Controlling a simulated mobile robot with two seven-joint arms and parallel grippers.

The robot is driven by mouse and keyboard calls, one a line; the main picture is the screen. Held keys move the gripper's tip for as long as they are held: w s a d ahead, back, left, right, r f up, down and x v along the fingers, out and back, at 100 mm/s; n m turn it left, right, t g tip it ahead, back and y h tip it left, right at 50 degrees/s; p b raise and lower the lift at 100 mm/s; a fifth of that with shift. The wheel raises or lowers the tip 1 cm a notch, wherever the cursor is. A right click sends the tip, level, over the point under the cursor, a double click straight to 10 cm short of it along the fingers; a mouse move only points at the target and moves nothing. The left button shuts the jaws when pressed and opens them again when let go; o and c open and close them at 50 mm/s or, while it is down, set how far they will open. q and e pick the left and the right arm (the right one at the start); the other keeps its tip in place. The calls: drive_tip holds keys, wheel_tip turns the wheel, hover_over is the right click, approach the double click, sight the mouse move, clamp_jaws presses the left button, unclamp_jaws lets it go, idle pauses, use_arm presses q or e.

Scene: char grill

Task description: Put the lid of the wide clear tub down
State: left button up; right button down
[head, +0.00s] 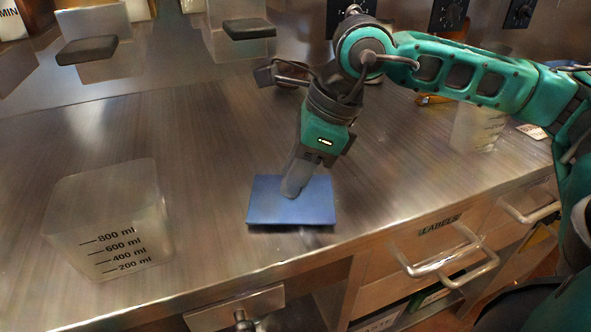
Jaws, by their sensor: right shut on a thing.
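The wide clear tub (108,222) stands open on the steel counter at the left, with ml marks on its front. A flat blue lid (262,205) is at the counter's front edge, right of the tub and apart from it. My right gripper (290,190) points down onto the lid's top and is shut on it; the fingers hide the grip point. I cannot tell whether the lid touches the counter. My left gripper is not in view.
Another clear container (478,128) stands at the right behind my right arm. Drawers with metal handles (437,262) line the counter's front. The counter between tub and lid is clear. Dark-handled dispensers (88,50) are at the back.

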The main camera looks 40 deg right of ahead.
drive_tip(key=shift+f, duration=0.2)
drive_tip(key=c, duration=0.8)
unclamp_jaws()
drive_tip(key=shift+r, duration=0.1)
drive_tip(key=shift+c, duration=0.2)
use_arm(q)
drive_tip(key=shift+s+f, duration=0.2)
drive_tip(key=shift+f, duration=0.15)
use_arm(e)
drive_tip(key=shift+r, duration=0.3)
use_arm(q)
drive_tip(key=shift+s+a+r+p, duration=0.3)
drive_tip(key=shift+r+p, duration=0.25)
drive_tip(key=shift+p, duration=0.5)
use_arm(e)
drive_tip(key=v, duration=1.1)
drive_tip(key=shift+r, duration=0.35)
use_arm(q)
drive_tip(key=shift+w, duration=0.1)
use_arm(e)
drive_tip(key=shift+d, duration=0.1)
